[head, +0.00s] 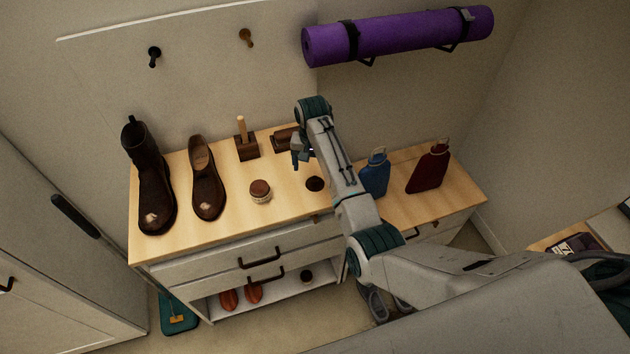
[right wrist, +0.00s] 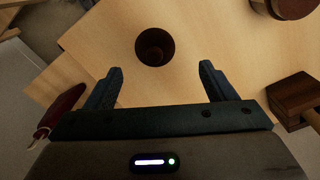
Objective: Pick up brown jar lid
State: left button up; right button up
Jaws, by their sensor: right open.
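The brown jar lid (head: 315,183) is a small dark round disc lying on the wooden cabinet top, right of the jar. In the right wrist view the lid (right wrist: 155,47) is just beyond the fingertips, roughly centred between them, with a dark, hollow-looking middle. My right gripper (head: 301,157) is open and empty above the top, behind the lid in the head view. Its two dark fingers (right wrist: 160,72) are spread wide in the wrist view and do not touch the lid. My left gripper is not in view.
A jar with a brown top (head: 260,191) stands left of the lid. A brown block with an upright handle (head: 246,146) is behind it. A boot (head: 150,180) and a shoe (head: 206,180) stand left. Blue (head: 375,174) and red (head: 428,168) bottles stand right.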

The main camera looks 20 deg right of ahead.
aim_at(315, 178)
jog(key=f+p, duration=0.1)
jog(key=f, duration=0.1)
jog(key=f+p, duration=0.1)
jog(key=f, duration=0.1)
jog(key=shift+s+d, duration=0.2)
jog(key=shift+s, duration=0.2)
jog(key=shift+f, duration=0.75)
jog(key=c, duration=1)
jog(key=shift+r, duration=0.2)
jog(key=shift+c, duration=0.2)
